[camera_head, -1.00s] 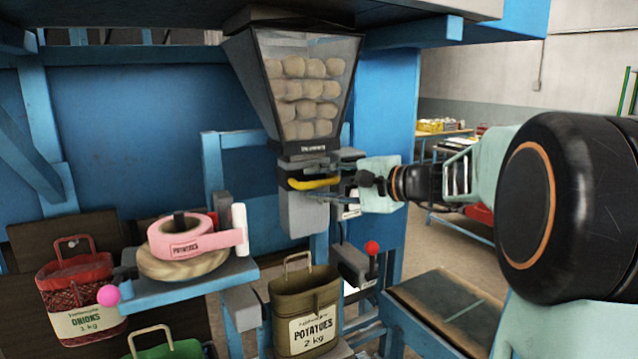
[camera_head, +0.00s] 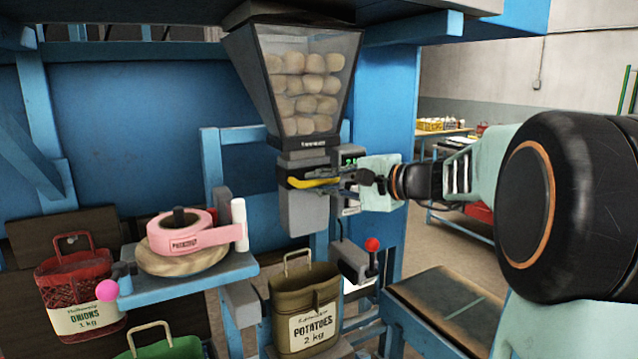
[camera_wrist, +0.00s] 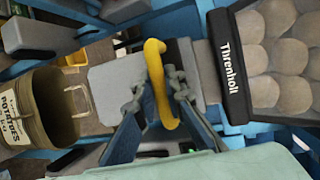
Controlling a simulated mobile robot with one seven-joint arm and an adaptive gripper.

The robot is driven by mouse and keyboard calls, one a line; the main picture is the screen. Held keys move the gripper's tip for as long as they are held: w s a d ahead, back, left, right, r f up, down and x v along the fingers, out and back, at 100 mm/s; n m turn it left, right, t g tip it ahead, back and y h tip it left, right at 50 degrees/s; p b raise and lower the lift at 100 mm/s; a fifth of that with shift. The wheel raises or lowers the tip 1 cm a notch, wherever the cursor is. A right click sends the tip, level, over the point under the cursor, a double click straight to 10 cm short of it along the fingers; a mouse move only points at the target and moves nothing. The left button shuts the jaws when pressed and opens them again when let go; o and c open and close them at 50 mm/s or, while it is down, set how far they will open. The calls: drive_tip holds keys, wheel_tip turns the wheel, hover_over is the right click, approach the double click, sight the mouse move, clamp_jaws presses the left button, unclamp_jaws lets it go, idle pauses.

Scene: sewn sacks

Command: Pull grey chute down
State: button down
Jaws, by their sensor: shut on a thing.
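The grey chute (camera_head: 303,213) hangs under the clear potato hopper (camera_head: 304,85), with a yellow handle (camera_head: 313,183) across its front. My gripper (camera_head: 340,182) reaches in from the right and is shut on the yellow handle. In the wrist view the fingers (camera_wrist: 165,100) close around the yellow handle (camera_wrist: 157,82), with the grey chute (camera_wrist: 112,85) behind it. An olive potato sack (camera_head: 304,305) stands open below the chute; it also shows in the wrist view (camera_wrist: 45,105).
A lever with a red knob (camera_head: 372,246) stands right of the sack. A blue shelf (camera_head: 195,283) with pink tape (camera_head: 182,236) is at left. A red onion sack (camera_head: 80,285) and a green bag (camera_head: 165,347) are lower left. A dark conveyor (camera_head: 450,310) lies at right.

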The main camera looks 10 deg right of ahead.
wheel_tip(320, 180, down, 15)
drive_tip(key=b, duration=1.5)
drive_tip(key=shift+f, duration=0.15)
drive_tip(key=c, duration=2)
unclamp_jaws()
drive_tip(key=shift+o, duration=0.2)
drive_tip(key=shift+s+d, duration=0.1)
drive_tip(key=v, duration=1.2)
